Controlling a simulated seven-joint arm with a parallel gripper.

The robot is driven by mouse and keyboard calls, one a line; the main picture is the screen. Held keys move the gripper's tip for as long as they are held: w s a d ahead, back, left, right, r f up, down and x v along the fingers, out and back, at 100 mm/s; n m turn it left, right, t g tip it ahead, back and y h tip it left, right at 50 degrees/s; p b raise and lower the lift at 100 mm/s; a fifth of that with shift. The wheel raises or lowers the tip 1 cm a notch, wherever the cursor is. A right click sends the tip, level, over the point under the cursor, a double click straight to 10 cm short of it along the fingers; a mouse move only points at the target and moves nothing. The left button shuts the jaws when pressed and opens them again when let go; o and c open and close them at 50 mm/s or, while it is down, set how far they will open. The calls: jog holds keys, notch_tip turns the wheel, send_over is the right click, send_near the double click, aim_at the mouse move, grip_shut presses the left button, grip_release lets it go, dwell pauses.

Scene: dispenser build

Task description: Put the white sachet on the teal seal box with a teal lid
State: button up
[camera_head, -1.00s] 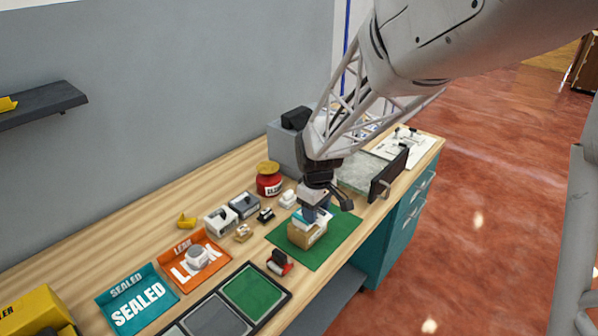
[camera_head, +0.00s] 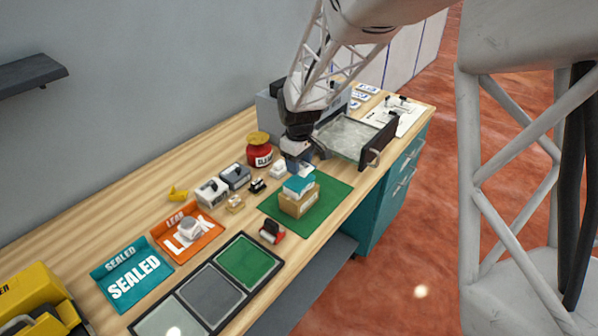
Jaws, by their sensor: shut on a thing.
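A brown box with a teal lid (camera_head: 298,185) on top stands on the green mat (camera_head: 328,207). My gripper (camera_head: 299,168) is just behind the box, low over the back edge of the mat. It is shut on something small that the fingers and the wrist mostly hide. A pale edge (camera_head: 320,170) shows at its right side; it looks like the white sachet, but I cannot make out its shape. I see no white sachet lying on top of the lid.
A red jar (camera_head: 260,150) and a small white object (camera_head: 278,171) stand left of my gripper. A red and black tool (camera_head: 272,231) lies left of the mat. A tray with an upright dark panel (camera_head: 378,142) is at the right. Orange (camera_head: 195,245) and teal (camera_head: 130,277) trays are at the left.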

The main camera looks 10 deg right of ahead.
aim_at(299, 179)
jog(key=shift+f, duration=0.1)
jog(key=shift+f, duration=1.65)
jog(key=shift+f, duration=0.15)
jog(key=o, duration=0.9)
notch_tip(299, 179, up, 12)
jog(key=shift+r, duration=0.15)
